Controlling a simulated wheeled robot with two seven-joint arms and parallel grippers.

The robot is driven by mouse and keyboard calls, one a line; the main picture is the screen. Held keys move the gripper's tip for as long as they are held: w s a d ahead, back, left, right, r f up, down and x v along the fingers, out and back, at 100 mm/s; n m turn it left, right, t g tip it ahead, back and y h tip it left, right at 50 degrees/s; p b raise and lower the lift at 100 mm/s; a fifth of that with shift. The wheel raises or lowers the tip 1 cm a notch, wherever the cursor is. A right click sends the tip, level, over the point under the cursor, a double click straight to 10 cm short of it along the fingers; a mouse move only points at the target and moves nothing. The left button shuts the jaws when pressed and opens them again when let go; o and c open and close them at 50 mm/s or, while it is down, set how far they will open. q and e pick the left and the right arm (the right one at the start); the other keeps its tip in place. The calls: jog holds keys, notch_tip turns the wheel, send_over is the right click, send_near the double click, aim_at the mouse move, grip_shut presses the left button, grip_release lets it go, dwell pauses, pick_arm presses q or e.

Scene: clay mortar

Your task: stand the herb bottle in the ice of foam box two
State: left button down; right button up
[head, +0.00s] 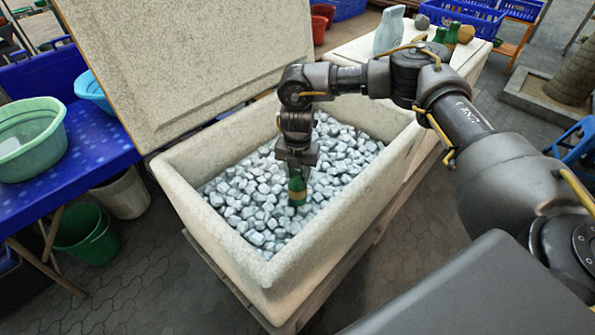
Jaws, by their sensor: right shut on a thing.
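In the head view a large pale foam box (222,259) stands open in front of me, filled with ice cubes (245,211). Its lid (185,62) is tilted up at the back left. My right gripper (297,166) points down inside the box and is shut on a green bottle with a tan band (298,188). The bottle is upright, and its lower end is at the ice surface; I cannot tell how deep it sits. The gripper hides its top. I cannot read a number on the box. My left gripper is not in view.
A blue table (95,152) with basins (30,138) is at left. Green and white buckets (87,234) stand on the paving. The box walls surround my gripper.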

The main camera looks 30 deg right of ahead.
jog(key=shift+f, duration=0.4)
jog(key=o, duration=1.5)
jog(key=shift+o, duration=0.2)
notch_tip(320, 180, up, 27)
jog(key=p, duration=2)
